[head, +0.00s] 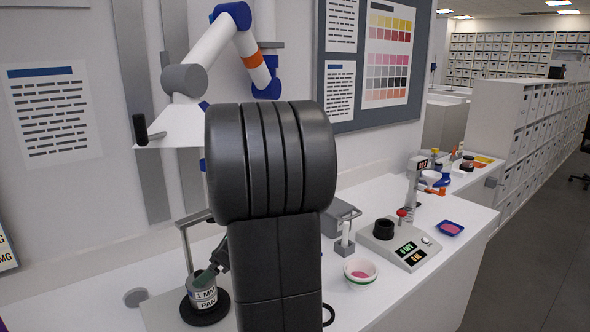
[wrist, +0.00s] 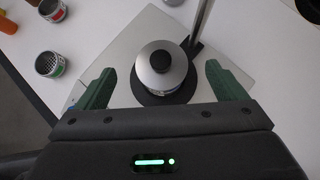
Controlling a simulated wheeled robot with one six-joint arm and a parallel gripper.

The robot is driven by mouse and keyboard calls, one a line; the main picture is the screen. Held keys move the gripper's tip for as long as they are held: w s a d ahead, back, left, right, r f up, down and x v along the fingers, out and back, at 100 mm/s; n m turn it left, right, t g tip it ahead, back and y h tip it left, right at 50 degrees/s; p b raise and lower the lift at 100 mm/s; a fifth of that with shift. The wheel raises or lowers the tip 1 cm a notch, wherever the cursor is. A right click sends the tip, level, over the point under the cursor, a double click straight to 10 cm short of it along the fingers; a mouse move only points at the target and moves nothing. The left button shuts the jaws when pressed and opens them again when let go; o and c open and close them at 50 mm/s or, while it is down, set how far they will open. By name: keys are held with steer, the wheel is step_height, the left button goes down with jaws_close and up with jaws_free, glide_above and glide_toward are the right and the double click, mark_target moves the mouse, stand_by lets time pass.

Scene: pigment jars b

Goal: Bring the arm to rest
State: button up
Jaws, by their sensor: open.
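My gripper (wrist: 160,66) is open, its two green fingers apart on either side of a jar. The jar (wrist: 162,82) has a silver lid with a black knob in the wrist view. It stands upright on a round black disc (wrist: 185,94) and no contact with the fingers shows. In the head view the jar (head: 203,297), with a white printed label, stands at the lower left. A green finger (head: 205,278) shows by its top. My own dark arm parts hide much of the gripper there.
A metal post (wrist: 199,25) rises close beside the disc. Two small cups (wrist: 50,64) (wrist: 52,10) stand at left in the wrist view. In the head view, a pink-filled bowl (head: 360,281), a scale (head: 412,256) and a blue tray (head: 450,229) stand along the counter. The wall is close behind.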

mark_target(200, 273)
steer(key=x, duration=0.5)
steer(key=shift+a+f, duration=0.2)
steer(key=shift+a, duration=0.05)
step_height(200, 273, up, 2)
steer(key=shift+w+r+p, duration=0.1)
steer(key=shift+r+p, duration=0.05)
steer(key=shift+p, duration=0.8)
steer(key=shift+d+b, duration=0.2)
steer(key=shift+b, duration=0.9)
step_height(200, 273, up, 6)
steer(key=p, duration=0.3)
steer(key=shift+f, duration=0.2)
